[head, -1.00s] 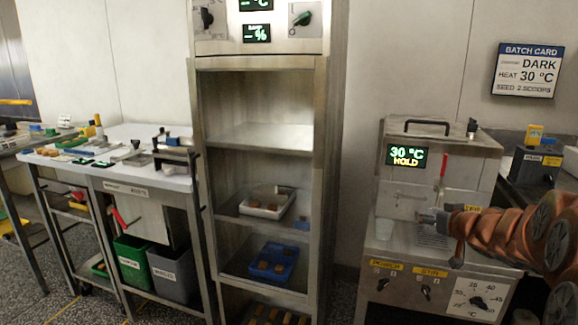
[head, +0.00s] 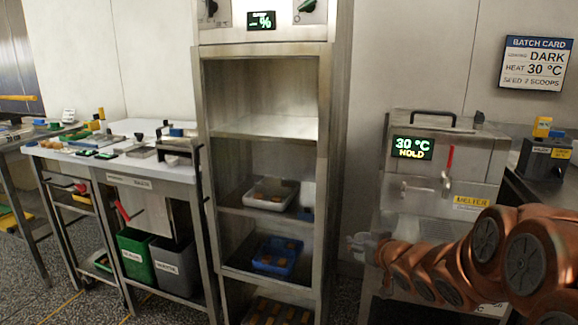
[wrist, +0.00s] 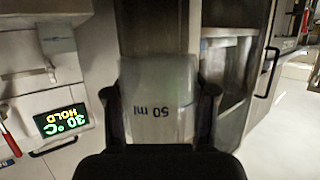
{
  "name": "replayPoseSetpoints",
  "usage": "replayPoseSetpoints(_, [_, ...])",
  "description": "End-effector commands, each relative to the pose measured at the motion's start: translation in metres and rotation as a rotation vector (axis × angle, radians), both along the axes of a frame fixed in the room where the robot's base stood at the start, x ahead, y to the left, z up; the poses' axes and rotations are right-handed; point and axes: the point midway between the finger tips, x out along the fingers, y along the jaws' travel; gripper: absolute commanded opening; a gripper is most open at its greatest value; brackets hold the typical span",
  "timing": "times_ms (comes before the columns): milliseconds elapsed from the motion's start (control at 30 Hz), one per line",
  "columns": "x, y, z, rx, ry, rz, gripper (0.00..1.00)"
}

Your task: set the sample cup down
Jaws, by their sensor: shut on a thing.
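The sample cup (wrist: 160,85) is a pale, translucent cup marked "50 ml", upside down in the wrist view. My gripper (wrist: 160,112) is shut on it, with one dark finger on each side. In the head view my gripper (head: 362,246) is in the air, in front of the gap between the steel rack and the melter. The cup is hard to make out there against the pale wall. The surface below the cup does not show in the wrist view.
The melter (head: 445,170) reads 30 °C HOLD, and my arm covers its lower front. The steel rack (head: 325,190) holds a white tray (head: 271,205) and a blue tray (head: 278,270). A cluttered white-topped bench (head: 60,153) stands left, bins below. A batch card (head: 537,67) hangs right.

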Motion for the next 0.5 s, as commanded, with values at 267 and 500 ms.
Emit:
replayPoseSetpoints(267, [0.000, -0.001, 0.039, -0.001, -0.001, -0.001, 0.26])
replayPoseSetpoints(500, [0.001, -0.001, 0.085, -0.001, -0.003, -0.002, 0.26])
